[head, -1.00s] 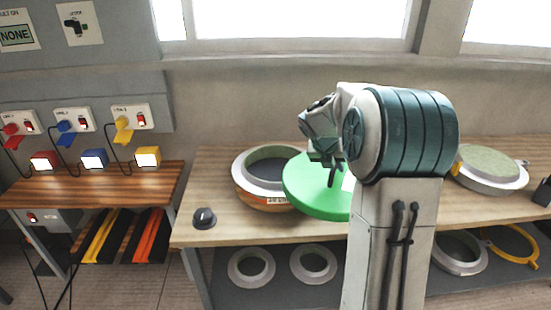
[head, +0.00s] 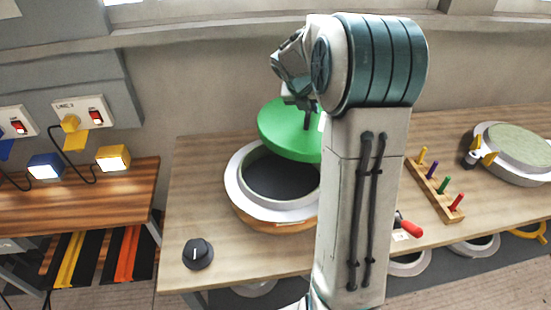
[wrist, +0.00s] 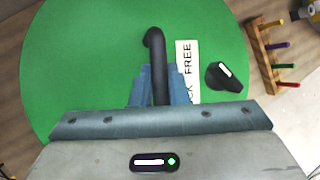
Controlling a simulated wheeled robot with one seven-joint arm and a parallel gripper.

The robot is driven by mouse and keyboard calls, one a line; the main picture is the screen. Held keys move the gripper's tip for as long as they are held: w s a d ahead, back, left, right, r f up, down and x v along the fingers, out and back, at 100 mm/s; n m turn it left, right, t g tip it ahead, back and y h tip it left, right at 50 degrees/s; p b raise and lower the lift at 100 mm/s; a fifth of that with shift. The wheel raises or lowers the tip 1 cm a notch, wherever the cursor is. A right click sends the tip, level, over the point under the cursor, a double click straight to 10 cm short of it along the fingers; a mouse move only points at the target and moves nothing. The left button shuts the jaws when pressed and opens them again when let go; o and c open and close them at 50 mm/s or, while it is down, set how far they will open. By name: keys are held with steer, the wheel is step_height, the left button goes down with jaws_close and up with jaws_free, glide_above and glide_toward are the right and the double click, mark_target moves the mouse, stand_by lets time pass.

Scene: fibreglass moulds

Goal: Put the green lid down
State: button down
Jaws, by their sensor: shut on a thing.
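The green lid (head: 283,128) is a flat round disc with a black bar handle (wrist: 157,65) and a white label reading "FREE" in part. My gripper (wrist: 160,90) is shut on the handle; it also shows in the head view (head: 304,103). The lid is up above the back of the round mould (head: 240,198), which has a pale rim, a dark inside and an orange lower side. The mould stands open on the wooden bench, with its right part hidden behind my arm. A black knob (wrist: 223,77) shows beside the label on the lid.
A black dial (head: 198,254) sits at the bench's front left corner. Right of my arm are a peg rack (head: 436,190) with coloured pegs, a red-handled tool (head: 410,228) and another round mould (head: 513,150). The bench (head: 190,165) is bare left of the open mould.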

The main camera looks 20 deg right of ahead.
mark_target(280, 140)
steer(key=s+a+f, duration=0.1)
steer(key=a+f, duration=0.1)
steer(key=a, duration=0.1)
steer(key=s+a+f, duration=0.2)
steer(key=a, duration=0.2)
steer(key=s+a+f+b, duration=0.1)
steer(key=s+a+f, duration=0.1)
steer(key=a, duration=0.1)
steer(key=shift+a+f, duration=0.2)
steer(key=shift+f, duration=0.15)
step_height(280, 140, down, 4)
steer(key=shift+f, duration=0.1)
steer(key=c, duration=1.4)
jaws_free()
